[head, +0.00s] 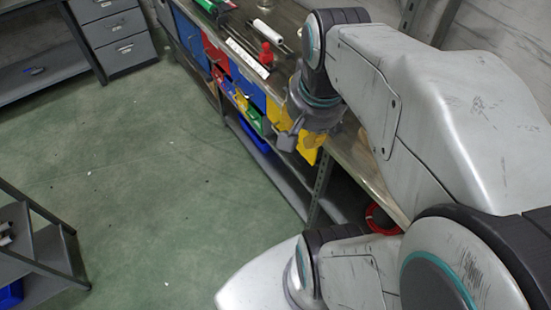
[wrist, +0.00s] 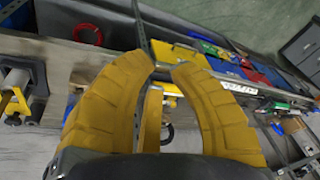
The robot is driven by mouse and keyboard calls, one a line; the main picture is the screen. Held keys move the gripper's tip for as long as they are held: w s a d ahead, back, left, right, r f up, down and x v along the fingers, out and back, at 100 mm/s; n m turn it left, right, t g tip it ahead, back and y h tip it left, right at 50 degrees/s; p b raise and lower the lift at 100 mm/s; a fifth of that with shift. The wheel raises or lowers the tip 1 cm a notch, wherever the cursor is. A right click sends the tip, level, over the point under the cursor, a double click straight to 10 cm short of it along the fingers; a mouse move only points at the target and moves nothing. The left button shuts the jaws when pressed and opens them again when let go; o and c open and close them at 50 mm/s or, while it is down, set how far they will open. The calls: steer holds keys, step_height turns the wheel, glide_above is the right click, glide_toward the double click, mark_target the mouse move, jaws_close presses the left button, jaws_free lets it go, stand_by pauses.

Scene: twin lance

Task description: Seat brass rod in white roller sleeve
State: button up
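A white cylinder (head: 264,28), which looks like the roller sleeve, lies on the workbench beside thin dark rods in the head view. I cannot make out the brass rod for certain in either view. My gripper (wrist: 165,65) has yellow ribbed fingers, which curve inward with a gap between their tips in the wrist view. A narrow yellow piece shows between them lower down; I cannot tell whether it is another finger or something else. I see nothing clearly held. In the head view my gripper is near the bench's front edge, partly hidden by my wrist, apart from the white cylinder.
A red object (head: 266,55) and a pale strip (head: 247,57) lie near the white cylinder. Blue, red and yellow bins line the bench front. A grey drawer cabinet (head: 115,38) stands at the back left. The green floor (head: 150,180) is mostly clear.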

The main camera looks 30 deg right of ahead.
steer(key=s+a+f+n+t+y, duration=0.1)
steer(key=s+a+f+n, duration=0.1)
steer(key=a+n, duration=0.6)
steer(key=shift+s+f+n, duration=0.2)
steer(key=shift+s+n, duration=0.35)
steer(key=shift+n, duration=0.15)
stand_by(0.5)
